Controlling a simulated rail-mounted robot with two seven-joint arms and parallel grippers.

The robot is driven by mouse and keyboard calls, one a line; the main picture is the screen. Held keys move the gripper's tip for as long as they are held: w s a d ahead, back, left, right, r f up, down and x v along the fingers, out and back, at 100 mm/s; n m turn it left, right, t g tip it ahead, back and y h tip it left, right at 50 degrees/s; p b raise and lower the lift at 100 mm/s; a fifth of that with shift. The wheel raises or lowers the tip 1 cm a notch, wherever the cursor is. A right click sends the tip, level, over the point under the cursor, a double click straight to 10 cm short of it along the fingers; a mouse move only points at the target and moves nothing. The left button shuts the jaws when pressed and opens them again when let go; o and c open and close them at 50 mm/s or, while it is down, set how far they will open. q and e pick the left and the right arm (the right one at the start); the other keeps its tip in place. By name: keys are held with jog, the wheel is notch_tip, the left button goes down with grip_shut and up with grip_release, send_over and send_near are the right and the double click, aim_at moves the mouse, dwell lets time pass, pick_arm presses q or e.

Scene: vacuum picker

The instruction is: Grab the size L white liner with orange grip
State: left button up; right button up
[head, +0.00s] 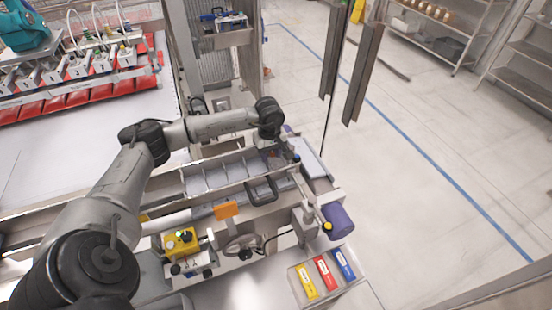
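My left arm reaches in from the lower left, over the bench. Its gripper (291,157) is low over the right end of a row of pale compartments (215,178); its fingers are small and partly hidden by the wrist, so I cannot tell whether they are open or hold anything. A small orange piece (226,210) sits at the front edge of the bench, left of the gripper and apart from it. I cannot make out a white liner or a size L mark for certain. My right gripper is not in view.
A yellow control box (181,242) stands at the front of the bench. A purple cylinder (340,221) is at its right end. A tray (296,285) holds yellow, red and blue items. A machine with red bins (87,113) is at the upper left. Open floor lies right.

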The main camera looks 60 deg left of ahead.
aim_at(270, 159)
pick_arm(q)
jog(key=shift+f, duration=1.6)
jog(key=shift+c, duration=0.4)
grip_shut()
